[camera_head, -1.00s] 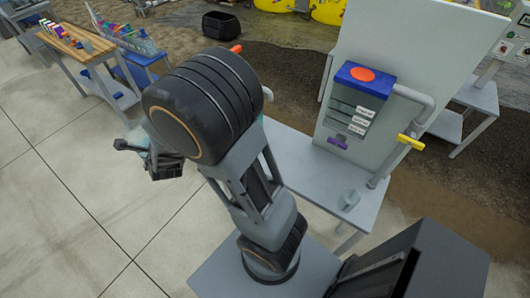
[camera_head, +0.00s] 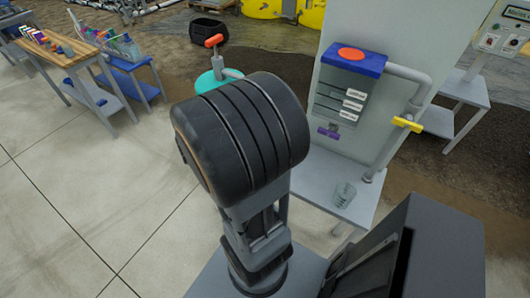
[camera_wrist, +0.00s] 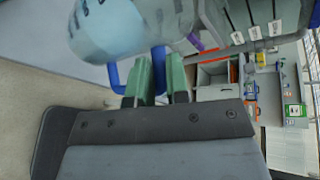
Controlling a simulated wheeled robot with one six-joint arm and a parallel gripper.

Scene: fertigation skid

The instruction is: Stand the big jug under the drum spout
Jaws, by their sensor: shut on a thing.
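The big jug (camera_wrist: 115,30) is pale blue and translucent, with dark marks on its side, at the top of the wrist view. My gripper (camera_wrist: 161,75) is shut on its blue handle (camera_wrist: 158,62), with a green finger on each side. In the head view my arm hides my gripper and the held jug. A teal drum (camera_head: 205,83) with a grey pipe and an orange-red lever (camera_head: 214,41) stands behind my arm. Its spout's outlet is hidden.
A clear vessel (camera_head: 343,193) stands on the grey table (camera_head: 318,172) at right. Behind it rises a panel with a blue-topped rack (camera_head: 353,61) and a pipe with a yellow lever (camera_head: 407,124). A wooden bench (camera_head: 58,50) is far left; the floor at left is clear.

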